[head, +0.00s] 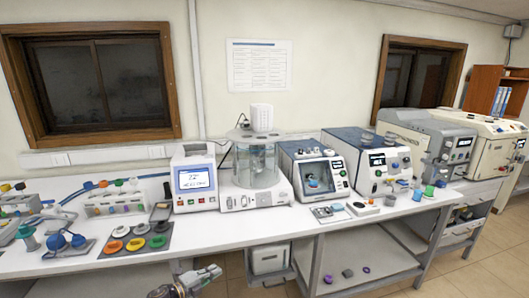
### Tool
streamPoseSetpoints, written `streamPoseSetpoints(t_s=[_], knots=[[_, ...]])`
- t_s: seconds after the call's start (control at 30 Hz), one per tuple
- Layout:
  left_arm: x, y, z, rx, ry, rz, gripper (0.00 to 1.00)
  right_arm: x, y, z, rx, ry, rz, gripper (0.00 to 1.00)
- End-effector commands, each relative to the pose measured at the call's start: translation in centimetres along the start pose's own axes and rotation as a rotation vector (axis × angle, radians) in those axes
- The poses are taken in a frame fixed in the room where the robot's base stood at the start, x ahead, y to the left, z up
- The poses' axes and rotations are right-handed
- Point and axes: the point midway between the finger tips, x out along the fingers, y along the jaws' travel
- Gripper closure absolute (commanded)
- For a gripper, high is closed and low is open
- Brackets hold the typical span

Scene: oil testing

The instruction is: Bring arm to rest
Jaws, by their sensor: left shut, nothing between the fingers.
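My left gripper (212,273) shows at the bottom of the head view, in front of the long white bench (250,232) and below the level of its top. Its fingers point to the right and are shut with nothing between them. It appears apart from the bench and holds no object. Only the end of my left arm shows at the bottom edge; the rest is out of the picture. My right gripper is not in view.
A dark tray (138,243) with coloured caps stands on the bench above my left gripper. A screen device (193,181), a glass bath (257,165) and several testers stand further back. Purple rings (328,279) lie on the lower shelf. Open floor (480,275) shows at right.

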Motion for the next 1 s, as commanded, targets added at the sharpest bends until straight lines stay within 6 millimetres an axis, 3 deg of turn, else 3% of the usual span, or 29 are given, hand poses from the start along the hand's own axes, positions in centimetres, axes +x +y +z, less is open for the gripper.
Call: streamPoseSetpoints(t_s=[0.03, 0.1, 0.47, 0.77, 1.0], knots=[[-0.5, 2.5, -0.1, -0.069, -0.037, 0.015, 1.00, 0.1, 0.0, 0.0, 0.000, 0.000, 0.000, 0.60], [-1.2, 5.4, -0.1, -0.161, -0.093, 0.033, 1.00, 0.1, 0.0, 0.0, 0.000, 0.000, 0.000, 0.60], [-6.8, 20.1, -1.9, -0.567, -0.358, 0.143, 1.00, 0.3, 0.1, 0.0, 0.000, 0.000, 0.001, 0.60], [-12.9, 31.0, -5.6, -0.848, -0.564, 0.246, 1.00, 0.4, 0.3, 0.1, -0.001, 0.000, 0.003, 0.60], [-18.5, 38.8, -10.0, -1.046, -0.725, 0.334, 1.00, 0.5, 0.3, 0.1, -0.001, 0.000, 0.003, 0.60]])
